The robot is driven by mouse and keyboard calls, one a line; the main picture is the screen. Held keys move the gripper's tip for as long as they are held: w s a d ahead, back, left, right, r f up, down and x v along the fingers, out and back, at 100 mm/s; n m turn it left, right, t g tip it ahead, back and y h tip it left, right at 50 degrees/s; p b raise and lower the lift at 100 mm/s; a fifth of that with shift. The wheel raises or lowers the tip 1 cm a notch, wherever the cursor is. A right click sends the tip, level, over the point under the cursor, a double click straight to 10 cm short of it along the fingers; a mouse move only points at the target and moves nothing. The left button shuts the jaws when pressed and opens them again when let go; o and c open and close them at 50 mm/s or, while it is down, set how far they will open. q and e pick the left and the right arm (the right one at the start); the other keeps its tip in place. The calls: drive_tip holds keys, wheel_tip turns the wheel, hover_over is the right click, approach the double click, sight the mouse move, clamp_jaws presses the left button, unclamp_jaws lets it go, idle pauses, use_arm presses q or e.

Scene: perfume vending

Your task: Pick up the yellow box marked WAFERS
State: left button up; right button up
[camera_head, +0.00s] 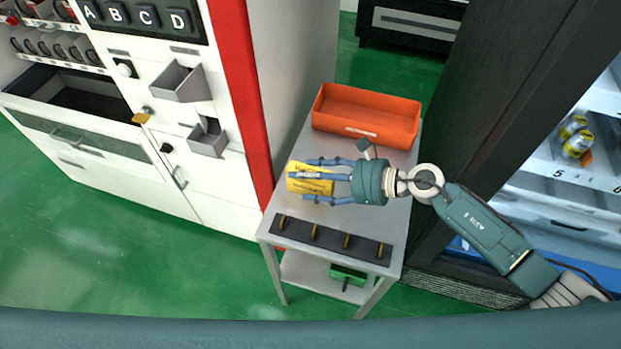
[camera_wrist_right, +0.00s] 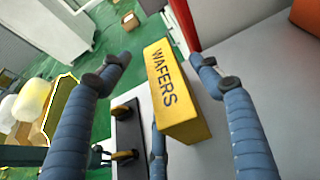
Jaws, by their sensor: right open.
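The yellow box marked WAFERS (camera_head: 311,187) is at the left side of the small grey table, partly covered by my fingers in the head view. In the right wrist view the WAFERS box (camera_wrist_right: 172,92) stands with its lettered face showing, between my spread fingers. My right gripper (camera_head: 305,180) reaches in from the right over the box. In the wrist view the right gripper (camera_wrist_right: 158,65) is open, with gaps between its blue fingers and the box. Whether any finger touches the box is hard to tell. My left gripper is not in view.
An orange tray (camera_head: 365,117) stands at the table's back. A dark strip with several hooks (camera_head: 332,238) lies along the front of the grey table (camera_head: 268,229). A white vending machine (camera_head: 228,195) with a red edge stands close on the left. A dark cabinet (camera_head: 490,90) stands right.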

drive_tip(key=shift+w+a+f+p, duration=0.1)
drive_tip(key=shift+w+a+p, duration=0.2)
drive_tip(key=shift+a, duration=0.3)
drive_tip(key=shift+w+a+p, duration=0.2)
drive_tip(key=shift+a+p, duration=0.15)
drive_tip(key=shift+a, duration=0.25)
drive_tip(key=shift+x, duration=1.05)
drive_tip(key=shift+w+f, duration=0.1)
drive_tip(key=shift+f, duration=0.2)
drive_tip(key=c, duration=1.4)
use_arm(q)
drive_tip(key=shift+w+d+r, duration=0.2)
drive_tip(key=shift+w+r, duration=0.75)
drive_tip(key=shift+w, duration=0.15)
use_arm(e)
drive_tip(key=shift+o, duration=0.2)
drive_tip(key=shift+r, duration=0.1)
